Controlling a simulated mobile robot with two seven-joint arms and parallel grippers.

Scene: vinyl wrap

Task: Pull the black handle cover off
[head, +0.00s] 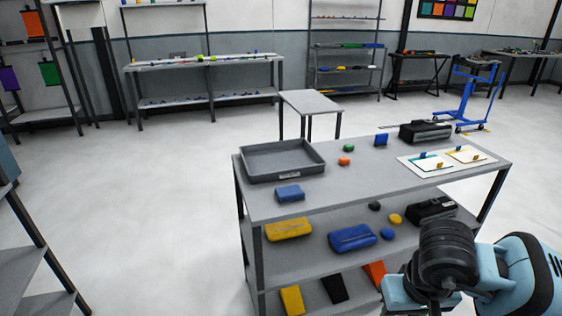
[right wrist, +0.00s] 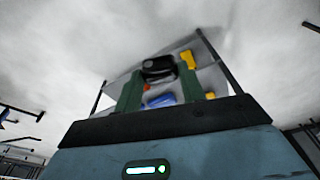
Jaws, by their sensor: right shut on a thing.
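My right arm comes in at the lower right of the head view, and its gripper cannot be made out there. In the right wrist view two green fingers of my right gripper (right wrist: 163,95) stand upright with a dark object (right wrist: 158,68) showing between them. I take it for the black handle cover, but the picture is too small and blurred to be sure. Where it touches the fingers is not clear. My left gripper is in neither view.
Open floor lies to the left.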

